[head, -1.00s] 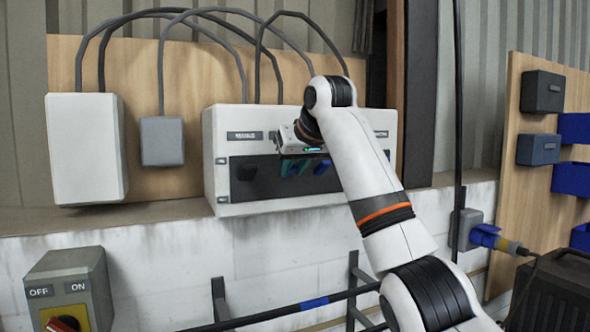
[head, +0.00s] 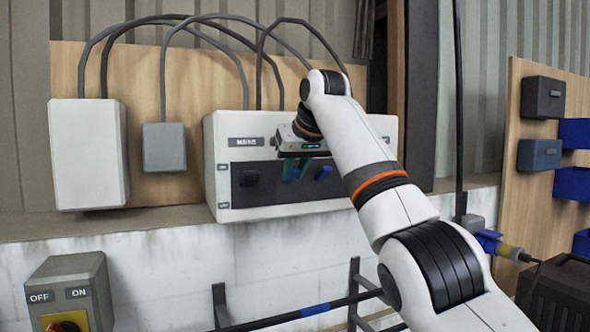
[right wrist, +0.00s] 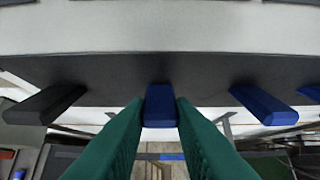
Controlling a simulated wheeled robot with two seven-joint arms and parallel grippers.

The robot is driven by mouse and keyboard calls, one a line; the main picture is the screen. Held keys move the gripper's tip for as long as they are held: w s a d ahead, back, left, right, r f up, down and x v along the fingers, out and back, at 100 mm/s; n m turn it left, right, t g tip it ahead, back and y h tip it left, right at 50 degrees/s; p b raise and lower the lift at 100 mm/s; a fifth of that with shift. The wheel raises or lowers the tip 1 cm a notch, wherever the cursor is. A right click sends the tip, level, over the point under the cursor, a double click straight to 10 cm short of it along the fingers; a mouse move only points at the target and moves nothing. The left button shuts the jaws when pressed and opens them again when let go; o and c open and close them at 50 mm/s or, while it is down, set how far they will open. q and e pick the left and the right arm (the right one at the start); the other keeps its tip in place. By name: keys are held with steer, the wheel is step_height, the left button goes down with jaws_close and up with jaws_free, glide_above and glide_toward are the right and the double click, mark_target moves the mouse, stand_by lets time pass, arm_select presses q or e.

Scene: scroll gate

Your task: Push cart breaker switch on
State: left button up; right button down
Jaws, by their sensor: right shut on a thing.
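A white breaker box (head: 290,208) is mounted on the wall with a dark switch strip (head: 275,192) across its front. My right gripper (head: 294,172) is at this strip, with its green fingers pointing down at it. In the right wrist view the green fingers (right wrist: 160,115) are shut on a blue switch lever (right wrist: 160,100), one finger on each side. Another blue lever (head: 323,173) is to the right of the fingers. A black lever (head: 249,178) is at the left, under the MAINS label (head: 246,142). My left gripper is out of view.
A grey OFF/ON switch box (head: 70,278) with a red knob is low at the left. A white box (head: 88,155) and a smaller grey box (head: 164,147) are left of the breaker box. Cables arch above. A dark rail (head: 290,314) runs below.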

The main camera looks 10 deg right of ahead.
steer(key=shift+r, duration=0.2)
steer(key=c, duration=1.4)
jaws_free()
steer(key=shift+c, duration=0.2)
steer(key=shift+o, duration=1)
steer(key=shift+w+f, duration=0.1)
steer(key=shift+f, duration=0.05)
steer(key=b+v, duration=0.1)
steer(key=v, duration=1.1)
